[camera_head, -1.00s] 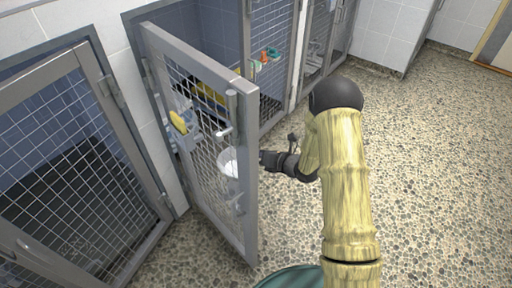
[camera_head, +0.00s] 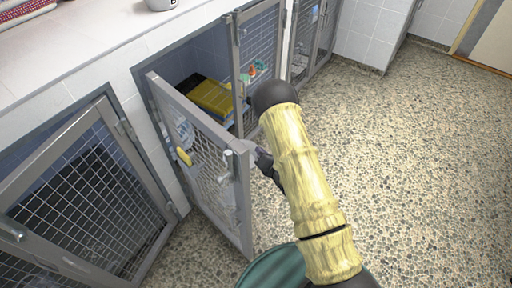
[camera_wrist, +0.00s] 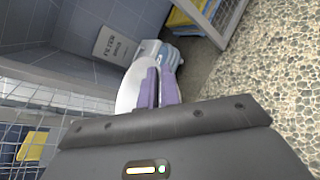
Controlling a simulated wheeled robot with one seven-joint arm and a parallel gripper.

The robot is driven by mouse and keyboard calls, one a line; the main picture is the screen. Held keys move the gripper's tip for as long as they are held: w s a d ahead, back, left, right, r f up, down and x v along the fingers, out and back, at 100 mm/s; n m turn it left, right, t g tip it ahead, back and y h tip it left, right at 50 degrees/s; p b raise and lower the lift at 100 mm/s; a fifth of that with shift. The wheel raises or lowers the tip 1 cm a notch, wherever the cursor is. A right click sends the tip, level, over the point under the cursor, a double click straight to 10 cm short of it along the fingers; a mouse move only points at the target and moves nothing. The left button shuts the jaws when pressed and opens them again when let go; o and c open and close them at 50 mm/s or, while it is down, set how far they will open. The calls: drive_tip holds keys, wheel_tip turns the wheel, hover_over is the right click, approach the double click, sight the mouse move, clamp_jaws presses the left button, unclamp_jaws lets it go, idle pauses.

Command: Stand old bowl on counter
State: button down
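A white bowl (camera_wrist: 127,88) shows in the wrist view right at my gripper's purple fingers (camera_wrist: 159,88). The fingers are close together and appear shut on its rim; part of the bowl is hidden behind them. In the head view my gripper (camera_head: 262,160) is just beside the free edge of the open kennel door, partly hidden by my arm, and I cannot make out the bowl there. The white counter (camera_head: 85,55) runs above the kennels at upper left.
The open mesh door (camera_head: 205,165) stands out between my gripper and the left kennel. A white container with lettering (camera_head: 160,4) and folded towels (camera_head: 25,10) are on the counter. Yellow folded cloth (camera_head: 210,97) lies inside the open kennel. Pebbled floor at right is clear.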

drive_tip(key=s+d+r+m+h+p, duration=0.1)
drive_tip(key=d+r+h+p, duration=0.1)
drive_tip(key=r+p, duration=0.6)
drive_tip(key=s+d+r+m+t+h+p, duration=0.1)
drive_tip(key=s+d+r+m+h+p, duration=0.1)
drive_tip(key=d+r+p, duration=0.2)
drive_tip(key=s+d+r+m+h+p, duration=0.1)
drive_tip(key=d+r+p, duration=0.3)
drive_tip(key=r+p, duration=0.7)
wheel_tip(320, 180, up, 2)
drive_tip(key=shift+s+r+m+h+p, duration=0.2)
drive_tip(key=shift+s+m+h+p, duration=0.1)
drive_tip(key=shift+s+m+h, duration=0.15)
drive_tip(key=shift+w, duration=0.15)
